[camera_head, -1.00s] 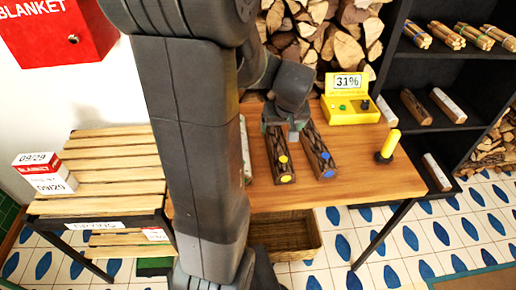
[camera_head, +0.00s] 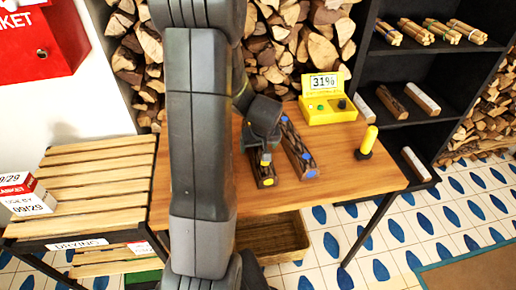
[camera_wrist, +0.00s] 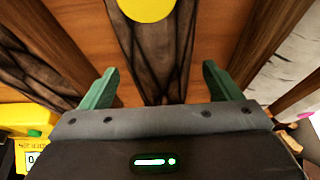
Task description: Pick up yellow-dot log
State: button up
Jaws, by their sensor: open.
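The yellow-dot log (camera_head: 266,180) lies on the wooden table, a dark bark log with yellow dots at its near end. In the wrist view the yellow-dot log (camera_wrist: 150,55) runs between my two green fingertips, with a yellow dot at the top of the picture. My gripper (camera_wrist: 154,85) is open, with one finger on each side of the log and a gap to each. In the head view my gripper (camera_head: 262,145) is over the log and hides its far part. The blue-dot log (camera_head: 299,150) lies just to the right.
A yellow meter reading 31% (camera_head: 327,100) stands at the table's back. A yellow-handled tool (camera_head: 367,141) stands near the right edge. A slatted drying rack (camera_head: 95,185) is at left, and a dark shelf (camera_head: 400,130) at right.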

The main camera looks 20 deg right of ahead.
jog(key=shift+w+f, duration=0.2)
jog(key=shift+f, duration=0.3)
jog(key=shift+f+b, duration=0.25)
jog(key=shift+b, duration=0.25)
jog(key=shift+c, duration=0.5)
jog(key=c, duration=1.4)
jog(key=shift+r, duration=0.1)
jog(key=shift+c, duration=0.7)
jog(key=shift+d+r, duration=0.1)
